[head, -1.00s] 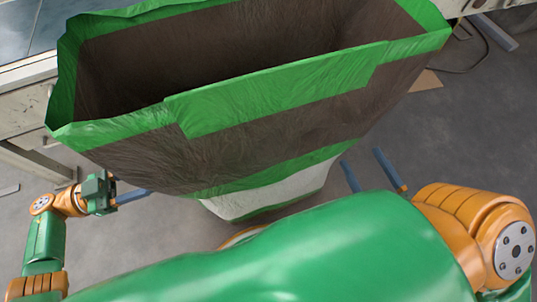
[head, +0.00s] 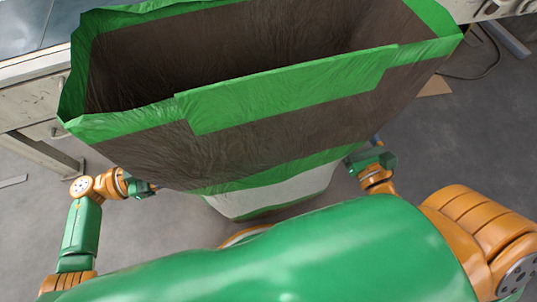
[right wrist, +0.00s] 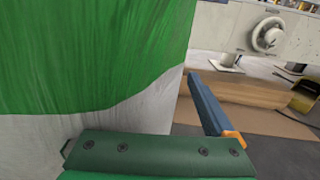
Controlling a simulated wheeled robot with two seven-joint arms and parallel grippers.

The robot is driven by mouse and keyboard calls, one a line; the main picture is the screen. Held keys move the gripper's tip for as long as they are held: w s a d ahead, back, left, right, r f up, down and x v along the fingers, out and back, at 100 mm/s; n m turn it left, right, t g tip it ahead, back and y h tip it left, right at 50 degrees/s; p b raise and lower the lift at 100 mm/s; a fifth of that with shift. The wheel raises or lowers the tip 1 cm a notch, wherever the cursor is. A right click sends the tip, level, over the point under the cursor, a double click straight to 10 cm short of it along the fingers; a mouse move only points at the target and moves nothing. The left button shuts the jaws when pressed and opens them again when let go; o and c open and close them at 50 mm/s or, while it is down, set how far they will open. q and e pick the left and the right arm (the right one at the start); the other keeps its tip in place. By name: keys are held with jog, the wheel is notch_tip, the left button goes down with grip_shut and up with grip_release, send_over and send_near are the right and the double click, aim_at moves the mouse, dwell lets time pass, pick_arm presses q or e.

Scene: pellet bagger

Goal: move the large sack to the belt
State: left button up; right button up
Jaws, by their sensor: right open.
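The large sack (head: 290,130), brown with green bands and a white lower part, stands open-topped in front of me in the head view. My left gripper (head: 150,189) is at the sack's left side, its fingers hidden by the sack. My right gripper (head: 372,150) is at the lower right side of the sack, its fingers mostly hidden there. In the right wrist view, the sack's green and white side (right wrist: 90,60) fills the left, and one blue finger of the open right gripper (right wrist: 206,104) shows beside it. I cannot tell whether either gripper touches the sack. I cannot identify the belt.
A cream bench frame (head: 30,110) stands behind the sack at the left. A cardboard piece (head: 433,86) and a cable (head: 490,65) lie on the grey floor at the right. The right wrist view shows a handwheel (right wrist: 267,35) on a pale machine and a yellow-black object (right wrist: 304,97).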

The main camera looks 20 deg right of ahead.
aim_at(182, 152)
pick_arm(q)
grip_shut()
pick_arm(e)
jog(key=c, duration=0.8)
grip_shut()
pick_arm(q)
jog(key=shift+r, duration=0.15)
pick_arm(e)
jog(key=shift+r, duration=0.15)
